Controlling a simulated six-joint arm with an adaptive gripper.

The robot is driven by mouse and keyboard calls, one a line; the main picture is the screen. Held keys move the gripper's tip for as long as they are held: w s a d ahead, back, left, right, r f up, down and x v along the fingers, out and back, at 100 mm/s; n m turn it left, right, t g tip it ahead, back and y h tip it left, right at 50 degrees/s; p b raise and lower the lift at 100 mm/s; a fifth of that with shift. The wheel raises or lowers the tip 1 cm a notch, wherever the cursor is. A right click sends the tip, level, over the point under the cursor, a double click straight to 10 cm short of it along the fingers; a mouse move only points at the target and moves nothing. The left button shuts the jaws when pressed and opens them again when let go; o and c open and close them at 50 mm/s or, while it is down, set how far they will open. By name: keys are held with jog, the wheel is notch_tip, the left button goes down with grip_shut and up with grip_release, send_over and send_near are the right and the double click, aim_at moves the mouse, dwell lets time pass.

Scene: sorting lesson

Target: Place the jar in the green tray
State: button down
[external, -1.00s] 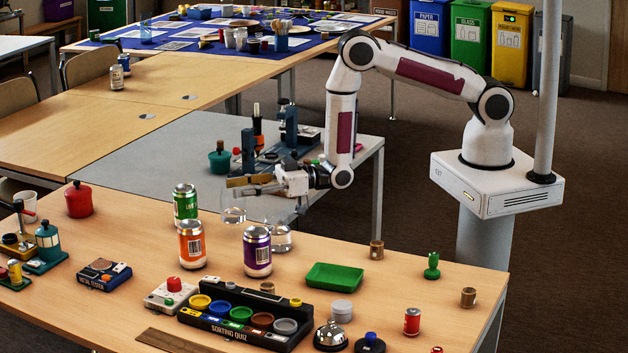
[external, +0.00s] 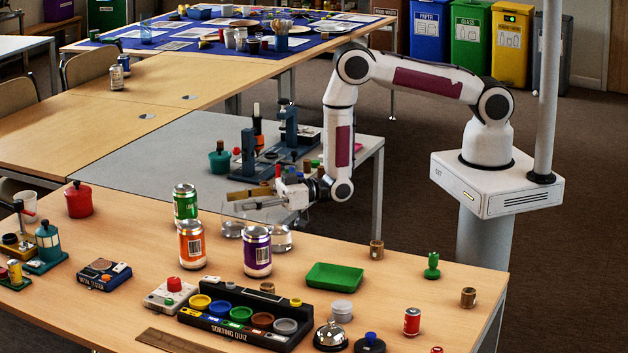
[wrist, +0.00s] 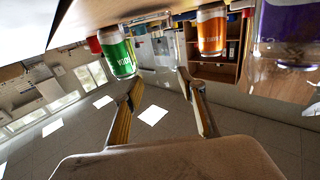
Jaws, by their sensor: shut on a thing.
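My gripper (external: 238,200) is shut on a clear glass jar (external: 232,228), behind and between the green can and the purple can. In the wrist view the fingers (wrist: 160,76) stand either side of the clear jar (wrist: 156,52), whose outline is faint. I cannot tell whether its bottom touches the table. A second clear glass jar (external: 281,238) stands to its right, behind the purple can; it also shows at the right of the wrist view (wrist: 275,75). The green tray (external: 334,277) lies empty on the table, to the right of the purple can.
Green (external: 185,203), orange (external: 191,246) and purple (external: 257,252) cans stand close in front and to the left. A black sorting quiz rack (external: 245,318) lies nearer the front, with a grey pot (external: 341,311) beside it. The table right of the tray has free room.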

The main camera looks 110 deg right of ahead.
jog(key=c, duration=1.2)
grip_release()
jog(key=shift+c, duration=0.2)
jog(key=shift+f, duration=0.25)
jog(key=shift+s+d+f, duration=0.1)
jog(key=shift+s+d, duration=0.1)
jog(key=shift+s, duration=1.8)
jog(key=shift+s+d+f, duration=0.1)
jog(key=shift+s+d, duration=0.1)
jog(key=shift+s, duration=1.75)
jog(key=shift+w+r, duration=0.1)
jog(key=shift+r, duration=0.05)
